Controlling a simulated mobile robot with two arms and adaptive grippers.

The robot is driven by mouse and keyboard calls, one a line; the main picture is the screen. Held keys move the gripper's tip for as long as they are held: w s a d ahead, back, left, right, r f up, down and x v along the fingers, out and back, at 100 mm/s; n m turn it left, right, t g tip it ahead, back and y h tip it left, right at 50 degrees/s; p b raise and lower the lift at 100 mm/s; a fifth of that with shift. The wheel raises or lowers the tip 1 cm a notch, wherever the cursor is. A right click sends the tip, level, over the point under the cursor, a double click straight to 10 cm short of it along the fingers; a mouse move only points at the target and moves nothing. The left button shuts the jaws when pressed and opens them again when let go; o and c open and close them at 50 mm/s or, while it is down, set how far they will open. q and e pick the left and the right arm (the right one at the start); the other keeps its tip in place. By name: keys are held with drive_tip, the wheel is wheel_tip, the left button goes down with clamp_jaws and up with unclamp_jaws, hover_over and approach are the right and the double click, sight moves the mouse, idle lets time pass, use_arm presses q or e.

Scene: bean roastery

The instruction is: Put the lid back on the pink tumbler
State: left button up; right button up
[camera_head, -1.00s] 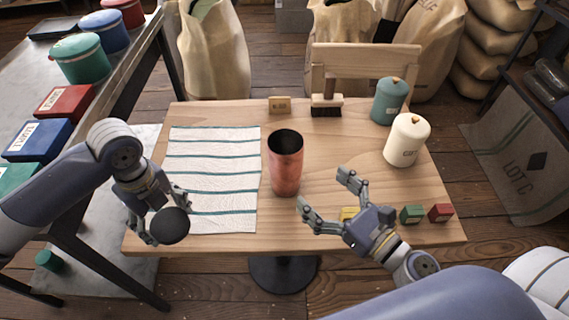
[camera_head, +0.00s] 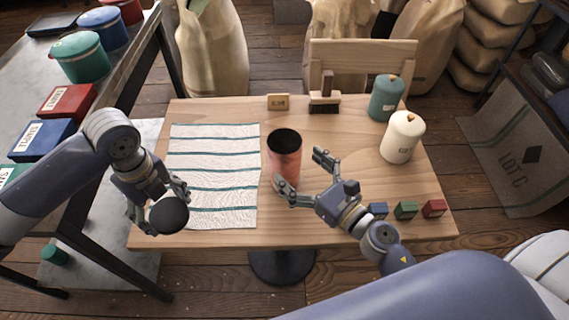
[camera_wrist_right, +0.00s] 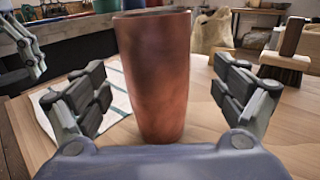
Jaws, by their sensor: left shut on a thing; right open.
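The pink tumbler (camera_head: 285,154) stands upright and open-topped on the wooden table, right of the striped cloth. In the right wrist view the tumbler (camera_wrist_right: 156,75) stands between the spread fingers. My left gripper (camera_head: 160,205) is shut on a dark round lid (camera_head: 169,215), held near the table's left front edge, in front of the cloth. The lid's underside is hidden.
The striped cloth (camera_head: 213,175) lies on the table's left half. Teal (camera_head: 386,99) and white (camera_head: 402,138) canisters are at right. Small blocks (camera_head: 405,210) line the front right. A side bench (camera_head: 78,84) stands left.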

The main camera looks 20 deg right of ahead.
sight(274, 147)
use_arm(q)
wheel_tip(274, 147, up, 2)
drive_tip(key=shift+p, duration=0.95)
use_arm(e)
drive_tip(key=x, duration=0.4)
drive_tip(key=shift+w+a+r, duration=0.1)
drive_tip(key=shift+a+r, duration=0.05)
drive_tip(key=shift+a, duration=0.2)
drive_tip(key=shift+w+a, duration=0.1)
drive_tip(key=shift+w, duration=0.25)
drive_tip(key=c, duration=1.4)
use_arm(q)
wheel_tip(274, 147, up, 8)
drive_tip(key=p, duration=0.8)
use_arm(e)
wheel_tip(274, 147, up, 10)
drive_tip(key=shift+f, duration=0.1)
drive_tip(key=shift+c, duration=0.2)
